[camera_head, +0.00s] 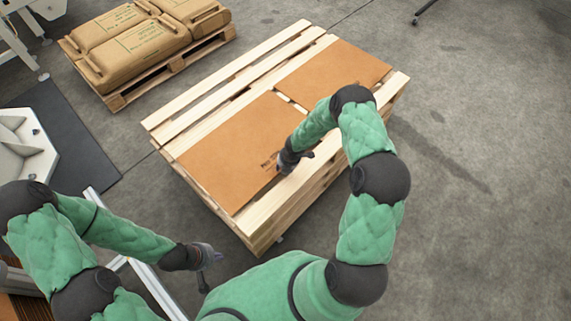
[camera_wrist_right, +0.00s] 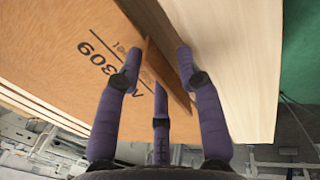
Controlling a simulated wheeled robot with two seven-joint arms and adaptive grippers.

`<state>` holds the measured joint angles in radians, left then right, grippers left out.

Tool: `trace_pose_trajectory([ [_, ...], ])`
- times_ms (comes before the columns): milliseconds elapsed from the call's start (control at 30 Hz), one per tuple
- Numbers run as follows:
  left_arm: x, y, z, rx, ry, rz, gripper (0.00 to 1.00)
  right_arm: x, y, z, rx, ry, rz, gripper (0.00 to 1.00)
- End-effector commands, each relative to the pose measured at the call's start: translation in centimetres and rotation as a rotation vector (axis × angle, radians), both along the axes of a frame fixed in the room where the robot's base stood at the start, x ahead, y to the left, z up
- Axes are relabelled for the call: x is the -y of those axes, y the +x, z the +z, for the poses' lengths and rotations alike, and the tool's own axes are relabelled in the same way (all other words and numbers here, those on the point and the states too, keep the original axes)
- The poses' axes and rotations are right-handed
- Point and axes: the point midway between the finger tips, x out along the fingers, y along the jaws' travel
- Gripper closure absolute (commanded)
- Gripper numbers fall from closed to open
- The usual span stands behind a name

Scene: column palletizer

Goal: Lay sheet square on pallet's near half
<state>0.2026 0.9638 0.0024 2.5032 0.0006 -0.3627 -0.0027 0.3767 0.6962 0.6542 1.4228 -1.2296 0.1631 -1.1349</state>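An orange-brown sheet (camera_head: 235,150) lies flat on the near-left half of the stacked wooden pallet (camera_head: 262,212). A strip of bare plank shows along its near edge. A second similar sheet (camera_head: 335,70) lies on the far half, with a narrow gap between them. My right gripper (camera_head: 300,157) is at the near sheet's edge. In the right wrist view its spread fingers (camera_wrist_right: 157,60) are over the printed sheet (camera_wrist_right: 70,70) and its edge beside the pale plank (camera_wrist_right: 235,60); contact is unclear. My left gripper (camera_head: 212,270) is open and empty, left of the pallet's near corner.
Another pallet (camera_head: 117,100) with several brown sacks (camera_head: 140,50) stands at the upper left. A dark mat (camera_head: 80,140) and a white machine part (camera_head: 25,150) are at the left. A pale metal frame (camera_head: 150,285) is near my left arm. The floor at right is clear.

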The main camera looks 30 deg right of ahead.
Motion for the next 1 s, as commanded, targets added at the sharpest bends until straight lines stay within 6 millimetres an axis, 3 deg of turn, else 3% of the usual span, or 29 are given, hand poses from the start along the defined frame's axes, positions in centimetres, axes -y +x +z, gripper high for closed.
trace_pose_trajectory([
  [600,0.0,0.0,0.0,0.0,0.0,0.0,1.0,0.9,-2.1,9.6,0.003,-0.001,-0.001,0.63],
  [800,0.0,0.0,0.0,0.0,0.0,0.0,1.0,1.0,-2.5,11.2,0.001,-0.001,0.001,0.63],
  [1000,0.0,0.0,0.0,0.0,0.0,0.0,1.0,1.0,-2.6,11.5,0.001,0.0,0.0,0.63],
])
